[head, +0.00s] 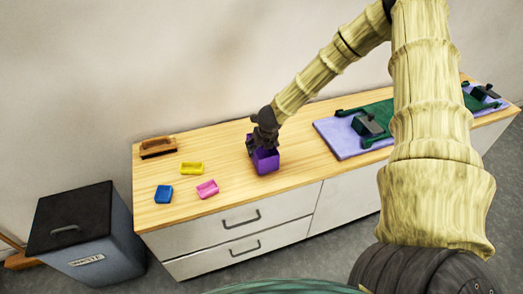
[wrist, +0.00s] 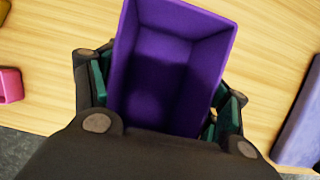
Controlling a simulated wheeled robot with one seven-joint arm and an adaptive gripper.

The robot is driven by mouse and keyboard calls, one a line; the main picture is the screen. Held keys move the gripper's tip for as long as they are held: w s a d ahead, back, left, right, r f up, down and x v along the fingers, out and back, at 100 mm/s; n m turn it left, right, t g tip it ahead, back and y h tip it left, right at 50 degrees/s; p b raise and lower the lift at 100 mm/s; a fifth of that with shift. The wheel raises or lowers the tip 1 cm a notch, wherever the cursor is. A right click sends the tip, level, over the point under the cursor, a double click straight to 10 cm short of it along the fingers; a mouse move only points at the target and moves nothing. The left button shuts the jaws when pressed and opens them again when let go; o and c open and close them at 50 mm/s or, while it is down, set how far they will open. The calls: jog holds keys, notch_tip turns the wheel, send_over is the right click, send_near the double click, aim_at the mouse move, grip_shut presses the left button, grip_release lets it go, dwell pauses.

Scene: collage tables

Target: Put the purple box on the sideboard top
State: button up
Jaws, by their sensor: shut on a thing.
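The purple box (head: 265,161) is an open-topped container at the sideboard's middle in the head view. In the wrist view the purple box (wrist: 165,70) fills the space between the fingers, and its inside looks empty. My gripper (head: 262,142) is shut on the box, with a finger on each side of it in the wrist view (wrist: 162,95). The sideboard top (head: 235,149) is light wood. The box is at or just above this surface; I cannot tell whether it touches.
Yellow (head: 192,168), pink (head: 207,189) and blue (head: 163,194) small boxes lie left of the purple box. A brown brush-like object (head: 158,147) is at the back left. A lilac board (head: 340,142) with green items lies right. A grey bin (head: 85,240) stands left.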

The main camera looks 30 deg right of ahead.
jog(key=shift+f, duration=1.05)
jog(key=shift+f, duration=0.15)
jog(key=o, duration=1.6)
jog(key=shift+r, duration=0.2)
jog(key=v, duration=1.2)
jog(key=shift+f, duration=0.1)
